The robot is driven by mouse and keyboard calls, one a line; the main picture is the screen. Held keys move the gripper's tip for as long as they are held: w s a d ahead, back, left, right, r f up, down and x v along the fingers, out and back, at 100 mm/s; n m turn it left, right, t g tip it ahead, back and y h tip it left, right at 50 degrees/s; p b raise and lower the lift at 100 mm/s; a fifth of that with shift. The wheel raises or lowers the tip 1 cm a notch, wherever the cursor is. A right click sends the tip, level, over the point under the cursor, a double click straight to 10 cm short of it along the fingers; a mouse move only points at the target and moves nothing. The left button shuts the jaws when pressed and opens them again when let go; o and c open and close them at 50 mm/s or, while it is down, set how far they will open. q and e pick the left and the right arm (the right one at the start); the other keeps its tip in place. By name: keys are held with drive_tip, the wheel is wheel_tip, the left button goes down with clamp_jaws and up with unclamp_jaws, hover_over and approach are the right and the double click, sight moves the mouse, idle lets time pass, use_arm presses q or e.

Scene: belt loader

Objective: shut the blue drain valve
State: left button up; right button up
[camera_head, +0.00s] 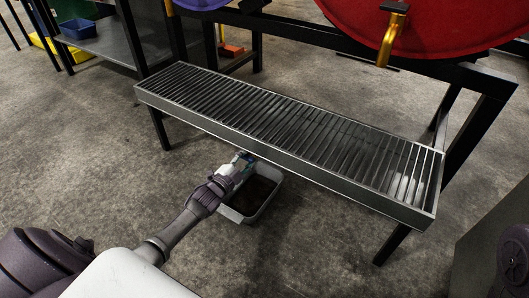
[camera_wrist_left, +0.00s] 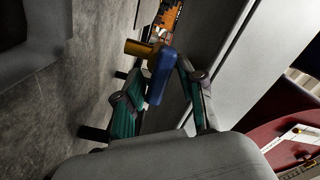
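The blue valve handle (camera_wrist_left: 160,76) is large in the left wrist view, beside a brass-coloured cylindrical fitting (camera_wrist_left: 138,48). My left gripper (camera_wrist_left: 162,72) has its teal fingers on either side of the handle. It looks open, with narrow gaps to the handle; whether a finger touches is hard to tell. In the head view, my left gripper (camera_head: 243,160) is at the near lower edge of the slatted rack (camera_head: 270,148). There the valve is mostly hidden by the gripper. My right gripper is not in view.
A grey pan (camera_head: 276,191) with dark contents stands on the floor below my left gripper. Black rack legs (camera_head: 391,244) stand to the right. A red drum (camera_head: 440,25) with a brass tap (camera_head: 393,35) is above the rack. Floor at left is clear.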

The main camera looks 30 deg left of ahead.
use_arm(q)
drive_tip(key=n+b, duration=0.6)
drive_tip(key=n, duration=0.1)
drive_tip(key=n+b, duration=0.3)
drive_tip(key=n, duration=0.1)
drive_tip(key=shift+a, duration=0.25)
drive_tip(key=s+r+p, duration=0.1)
drive_tip(key=s+p, duration=0.8)
drive_tip(key=s, duration=0.5)
drive_tip(key=s+d+r+t+h+p, duration=0.2)
drive_tip(key=d+r, duration=0.6)
drive_tip(key=r, duration=0.4)
drive_tip(key=s+d+r+m+t+h+p, duration=0.1)
drive_tip(key=d+r+t+h+p, duration=0.2)
drive_tip(key=d+r, duration=0.6)
wheel_tip(320, 180, up, 4)
drive_tip(key=shift+s+r+m+t+p, duration=0.1)
drive_tip(key=shift+s+m+t+p, duration=0.35)
drive_tip(key=shift+p, duration=0.4)
drive_tip(key=shift+w, duration=0.1)
